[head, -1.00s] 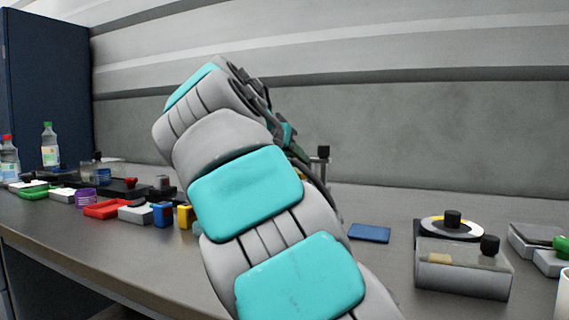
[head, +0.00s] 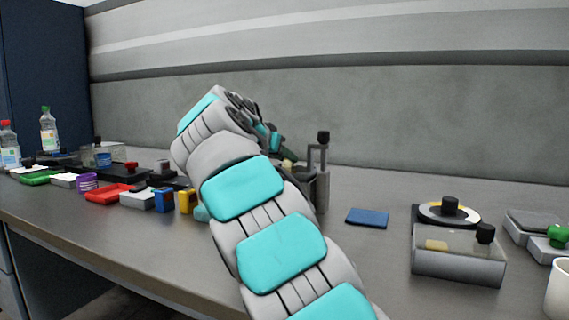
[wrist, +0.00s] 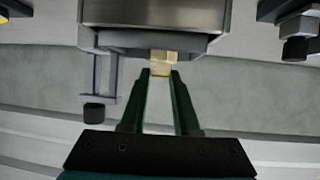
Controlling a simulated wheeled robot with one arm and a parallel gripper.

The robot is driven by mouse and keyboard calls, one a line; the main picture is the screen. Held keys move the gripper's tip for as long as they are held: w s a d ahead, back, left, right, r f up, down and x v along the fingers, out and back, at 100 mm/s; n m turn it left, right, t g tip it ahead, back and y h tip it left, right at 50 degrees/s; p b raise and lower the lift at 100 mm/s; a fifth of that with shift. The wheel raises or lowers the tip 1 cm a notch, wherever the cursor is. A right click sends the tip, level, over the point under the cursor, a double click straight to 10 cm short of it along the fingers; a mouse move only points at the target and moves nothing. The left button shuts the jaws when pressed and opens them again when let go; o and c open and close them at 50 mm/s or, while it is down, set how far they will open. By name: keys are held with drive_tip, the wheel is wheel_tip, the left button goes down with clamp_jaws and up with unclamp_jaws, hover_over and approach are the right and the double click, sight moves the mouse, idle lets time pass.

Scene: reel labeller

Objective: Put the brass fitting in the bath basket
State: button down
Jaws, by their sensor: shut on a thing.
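The brass fitting (wrist: 161,66) is a small yellow piece between my fingertips in the wrist view. My gripper (wrist: 160,74) is shut on it, with dark green fingers on either side. The fitting overlaps the edge of a grey metal box (wrist: 155,14), which looks like the bath; I cannot tell whether they touch. In the head view the grey bath (head: 321,188) stands behind my arm, with a black-knobbed upright post. My gripper (head: 286,157) is just left of it, partly hidden. I cannot make out the basket.
A blue pad (head: 367,217) lies right of the bath. Several coloured blocks, trays and bottles line the left. The wall (head: 430,120) is close behind.

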drive_tip(key=shift+r, duration=0.1)
drive_tip(key=c, duration=0.7)
unclamp_jaws()
drive_tip(key=shift+o, duration=0.2)
drive_tip(key=v, duration=1.2)
drive_tip(key=shift+p, duration=0.4)
